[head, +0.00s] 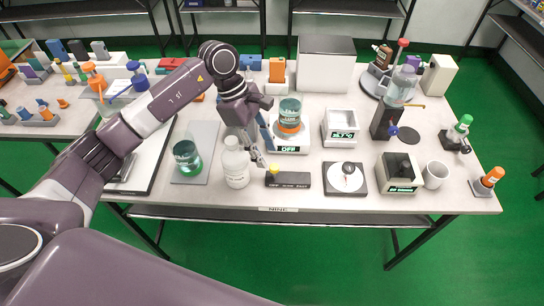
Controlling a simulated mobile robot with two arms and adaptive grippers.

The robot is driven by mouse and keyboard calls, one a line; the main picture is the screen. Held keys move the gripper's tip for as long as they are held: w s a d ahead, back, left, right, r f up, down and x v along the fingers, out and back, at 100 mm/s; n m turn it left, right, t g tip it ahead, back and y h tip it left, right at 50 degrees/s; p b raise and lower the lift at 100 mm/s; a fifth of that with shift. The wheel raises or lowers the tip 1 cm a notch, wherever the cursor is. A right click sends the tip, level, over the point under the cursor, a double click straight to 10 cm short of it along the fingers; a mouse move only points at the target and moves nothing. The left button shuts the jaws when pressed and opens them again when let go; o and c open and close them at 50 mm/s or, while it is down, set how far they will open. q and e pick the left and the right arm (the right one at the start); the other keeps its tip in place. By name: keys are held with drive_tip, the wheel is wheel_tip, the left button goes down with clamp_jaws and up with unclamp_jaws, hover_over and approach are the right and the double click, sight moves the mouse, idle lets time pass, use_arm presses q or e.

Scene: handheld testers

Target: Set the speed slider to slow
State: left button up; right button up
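The speed slider is a low dark bar (291,181) with small pale lettering, lying near the front edge of the table. Its yellow knob (273,168) stands at the bar's left end. My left gripper (266,156) hangs just behind and above the knob, pointing down. Its two fingers look apart, with nothing between them. I cannot tell whether a fingertip touches the knob. The lettering is too small to read surely. My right gripper is not in view.
A white bottle (236,168) stands close left of the slider. A dial on a white plate (345,178) is close on its right. A narrow strip in front is clear.

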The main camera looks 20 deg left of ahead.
sight(274, 166)
use_arm(q)
drive_tip(key=x, duration=0.4)
drive_tip(key=shift+w+p, duration=0.1)
drive_tip(key=shift+p, duration=0.2)
drive_tip(key=shift+d+f, duration=0.15)
drive_tip(key=shift+f, duration=0.15)
clamp_jaws()
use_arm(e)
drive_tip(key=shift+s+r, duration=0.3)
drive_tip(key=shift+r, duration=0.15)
